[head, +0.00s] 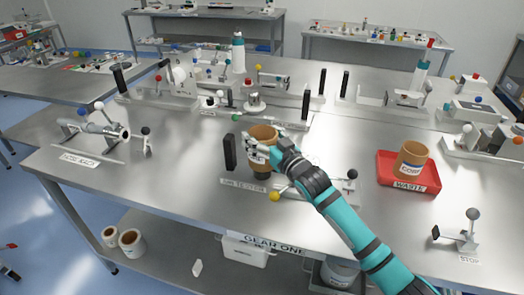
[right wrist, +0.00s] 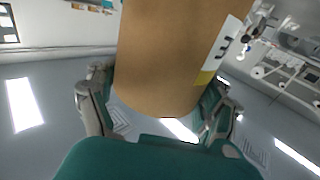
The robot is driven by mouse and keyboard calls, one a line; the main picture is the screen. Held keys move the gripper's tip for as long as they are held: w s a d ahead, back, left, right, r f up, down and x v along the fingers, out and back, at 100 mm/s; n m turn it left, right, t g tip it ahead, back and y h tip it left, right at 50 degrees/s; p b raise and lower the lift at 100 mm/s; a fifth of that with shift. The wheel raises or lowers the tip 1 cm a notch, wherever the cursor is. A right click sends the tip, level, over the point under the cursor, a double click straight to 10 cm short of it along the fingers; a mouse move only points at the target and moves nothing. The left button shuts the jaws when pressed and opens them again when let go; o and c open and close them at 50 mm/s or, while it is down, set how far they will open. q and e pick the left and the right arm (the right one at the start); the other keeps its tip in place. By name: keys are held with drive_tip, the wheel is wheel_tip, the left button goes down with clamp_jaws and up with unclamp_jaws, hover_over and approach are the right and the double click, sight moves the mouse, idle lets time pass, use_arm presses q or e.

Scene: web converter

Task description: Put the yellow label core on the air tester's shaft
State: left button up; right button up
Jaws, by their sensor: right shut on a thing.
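My right gripper (head: 258,150) is shut on a brown cardboard core (head: 264,130), which stands upright in its grasp. In the right wrist view the core (right wrist: 165,60) fills the space between the fingers and carries a white label with a yellow band (right wrist: 204,77). In the head view the core is above the air tester, whose sign (head: 243,186) lies on the bench. A dark round part (head: 262,174) shows just below the core. I cannot tell whether the core is around the shaft or above it; the shaft is hidden. My left gripper is not in view.
A black upright block (head: 230,152) stands just left of the core. A lever with a yellow knob (head: 275,196) is in front. A red waste tray (head: 388,180) holds another core (head: 411,160) at the right. Bare bench lies between the tester and the rack at left.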

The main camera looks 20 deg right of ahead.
drive_tip(key=f, duration=0.3)
drive_tip(key=shift+w+a+f, duration=0.15)
drive_tip(key=shift+w+f, duration=0.05)
drive_tip(key=shift+f, duration=0.6)
drive_tip(key=o, duration=0.8)
drive_tip(key=shift+f, duration=0.1)
drive_tip(key=shift+o, duration=1.6)
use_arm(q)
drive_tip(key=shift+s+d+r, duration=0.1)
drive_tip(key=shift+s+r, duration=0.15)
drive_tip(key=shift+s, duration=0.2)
use_arm(e)
drive_tip(key=shift+s, duration=0.3)
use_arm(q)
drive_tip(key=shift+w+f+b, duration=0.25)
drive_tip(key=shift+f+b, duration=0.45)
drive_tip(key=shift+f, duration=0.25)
use_arm(e)
drive_tip(key=v, duration=1.1)
drive_tip(key=shift+s+d, duration=0.2)
